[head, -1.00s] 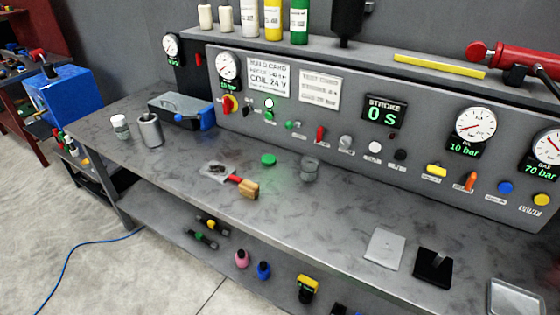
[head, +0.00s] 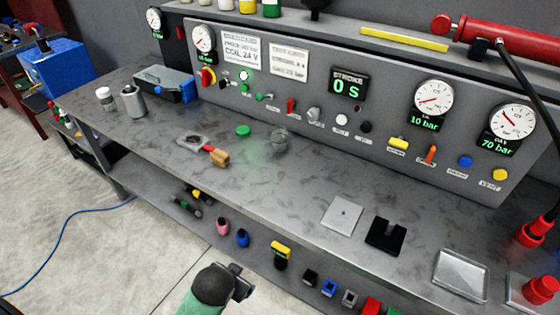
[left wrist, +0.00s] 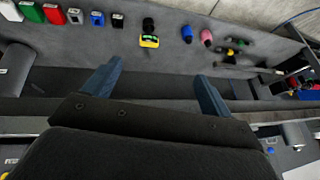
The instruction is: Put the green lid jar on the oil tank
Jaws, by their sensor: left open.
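A flat round green lid (head: 243,131) lies on the grey bench top in the head view. A greyish see-through round jar (head: 280,138) stands just right of it, apart from it. I cannot tell which thing is the oil tank. My left gripper (head: 236,282) is at the bottom of the head view, in front of the bench and well away from the lid. In the left wrist view, my left gripper (left wrist: 160,72) has its two blue fingers wide apart with nothing between them. My right gripper is not in view.
A white-topped jar (head: 105,98) and a grey cup (head: 133,101) stand at the bench's left. A wooden-headed brush (head: 216,157) lies near the lid. A silver tray (head: 461,274) is at the right. The lower shelf holds several small items. The bench middle is mostly clear.

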